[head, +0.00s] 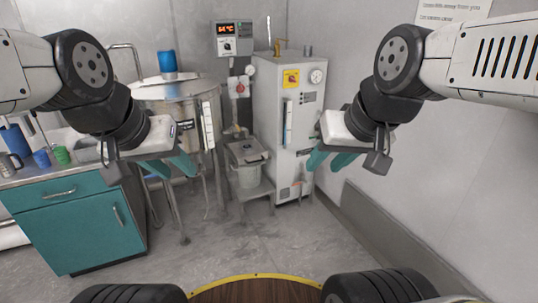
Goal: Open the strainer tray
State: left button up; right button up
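A grey metal tray (246,150), which looks like the strainer tray, lies in the middle of the head view. It sits over a pale bucket-like container (246,176) between the large steel vat and the grey cabinet. A small darker piece shows on its top; I cannot tell whether it is a handle or a lid. My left gripper (172,167) hangs left of the tray, in front of the vat, with its teal fingers apart and empty. My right gripper (331,161) is right of the tray, in front of the cabinet's right side, with its fingers apart and empty.
The steel vat (178,93) on legs stands left of the tray, the tall cabinet (283,120) with a gauge to its right. A teal counter (78,232) with cups stands at the left. The floor (235,240) in front is clear. A wall closes the right side.

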aim_at(249, 151)
jog(key=i+j, duration=0.2)
jog(key=i, duration=0.35)
jog(key=i+j, duration=0.2)
jog(key=i, duration=0.3)
jog(key=i+j, duration=0.2)
jog(key=i, duration=0.35)
jog(key=i+j, duration=0.2)
jog(key=i, duration=0.35)
